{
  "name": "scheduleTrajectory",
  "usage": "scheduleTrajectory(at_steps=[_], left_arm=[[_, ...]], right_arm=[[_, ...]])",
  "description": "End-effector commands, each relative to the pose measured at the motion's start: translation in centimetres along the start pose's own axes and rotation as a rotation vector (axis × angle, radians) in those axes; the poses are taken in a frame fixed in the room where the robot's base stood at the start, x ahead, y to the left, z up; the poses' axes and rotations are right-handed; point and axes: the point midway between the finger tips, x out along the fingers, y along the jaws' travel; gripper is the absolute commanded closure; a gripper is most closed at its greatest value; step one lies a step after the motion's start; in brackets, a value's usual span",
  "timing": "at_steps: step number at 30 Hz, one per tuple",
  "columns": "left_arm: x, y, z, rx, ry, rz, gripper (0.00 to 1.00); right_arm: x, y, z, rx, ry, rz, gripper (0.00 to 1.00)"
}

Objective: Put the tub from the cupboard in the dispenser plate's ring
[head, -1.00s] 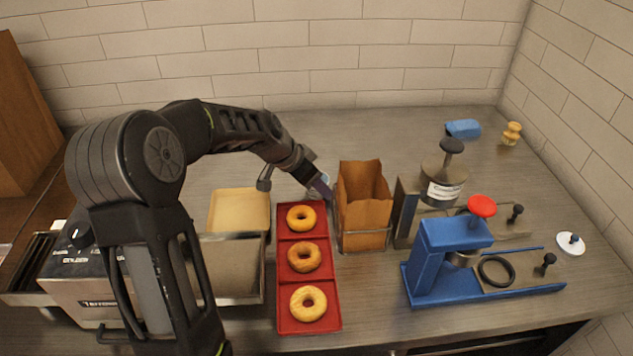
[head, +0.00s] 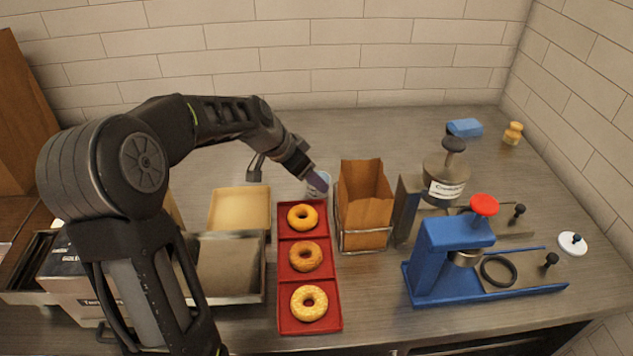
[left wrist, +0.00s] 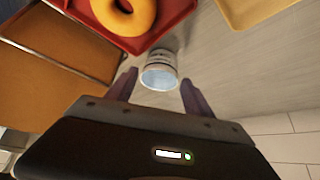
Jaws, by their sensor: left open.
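The tub (head: 322,184) is small, white and pale blue. It stands on the counter just left of the paper bag, behind the red tray. My left gripper (head: 314,182) is at it, partly covering it. In the left wrist view the tub (left wrist: 160,72) shows between the tips of my open left gripper (left wrist: 158,82), with a small gap on each side. A grey dispenser (head: 445,180) with a lettered label stands over a metal plate (head: 515,234). A black ring (head: 512,279) lies on the base of the blue press (head: 440,262). My right gripper is out of view.
The red tray (head: 282,318) holds three bagels. The paper bag (head: 364,205) stands in a wire holder close right of the tub. A beige tray (head: 240,210) and a toaster (head: 80,280) are left. A brown wooden cupboard (head: 22,120) stands far left.

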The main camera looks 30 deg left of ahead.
Motion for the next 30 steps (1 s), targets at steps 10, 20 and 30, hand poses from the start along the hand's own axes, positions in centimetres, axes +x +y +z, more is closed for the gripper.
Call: scheduleTrajectory(at_steps=[10, 20, 30], left_arm=[[-6.8, -0.1, 0.0, 0.001, 0.002, -0.002, 0.39], [-8.3, 0.0, 0.0, 0.001, 0.0, 0.0, 0.39], [-8.2, 0.0, 0.0, 0.001, 0.0, 0.0, 0.39]], right_arm=[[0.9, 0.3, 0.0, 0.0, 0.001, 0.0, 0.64], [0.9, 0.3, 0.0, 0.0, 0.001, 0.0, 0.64], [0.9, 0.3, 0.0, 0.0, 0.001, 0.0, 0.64]])
